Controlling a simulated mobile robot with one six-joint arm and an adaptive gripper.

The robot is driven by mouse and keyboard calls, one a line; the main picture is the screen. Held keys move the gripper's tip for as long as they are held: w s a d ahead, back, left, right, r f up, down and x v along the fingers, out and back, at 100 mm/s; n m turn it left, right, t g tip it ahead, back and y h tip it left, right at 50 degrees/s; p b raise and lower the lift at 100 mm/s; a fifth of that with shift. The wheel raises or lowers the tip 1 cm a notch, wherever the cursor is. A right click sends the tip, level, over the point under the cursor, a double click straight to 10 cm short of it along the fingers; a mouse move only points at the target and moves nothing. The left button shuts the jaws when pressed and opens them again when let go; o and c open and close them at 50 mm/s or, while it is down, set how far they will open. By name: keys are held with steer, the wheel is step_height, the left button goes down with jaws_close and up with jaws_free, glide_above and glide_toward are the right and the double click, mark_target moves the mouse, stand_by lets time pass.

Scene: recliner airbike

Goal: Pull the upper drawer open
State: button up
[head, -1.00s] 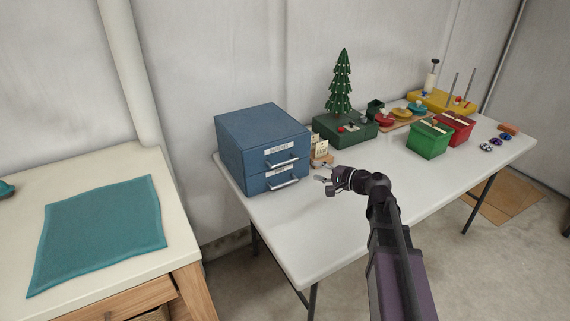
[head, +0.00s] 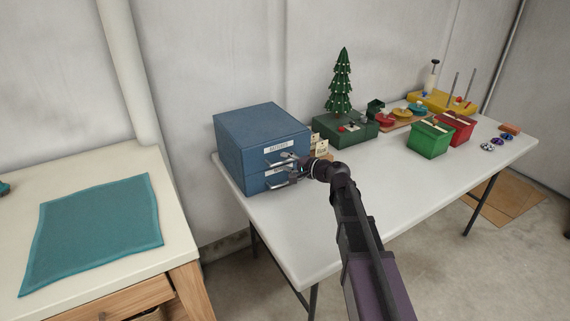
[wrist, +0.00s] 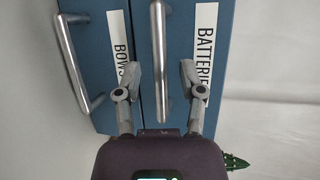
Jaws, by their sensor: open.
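The blue two-drawer cabinet (head: 247,142) stands at the left end of the white table. Its upper drawer (wrist: 199,100) has a label reading "BATTERIES" and looks closed. The upper drawer's metal bar handle (wrist: 160,40) lies between my two fingertips in the wrist view. My gripper (head: 288,166) is open at the cabinet front, with one finger (wrist: 188,78) on each side of this handle. I cannot tell whether either finger touches the bar. In the head view my gripper partly hides the handles.
Small tagged blocks (head: 321,147) stand right of the cabinet. A green box with a small tree (head: 340,85) is behind. The table front (head: 300,225) is clear.

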steer(key=shift+w+a, duration=0.2)
steer(key=shift+a, duration=0.15)
jaws_close()
steer(key=shift+s, duration=0.1)
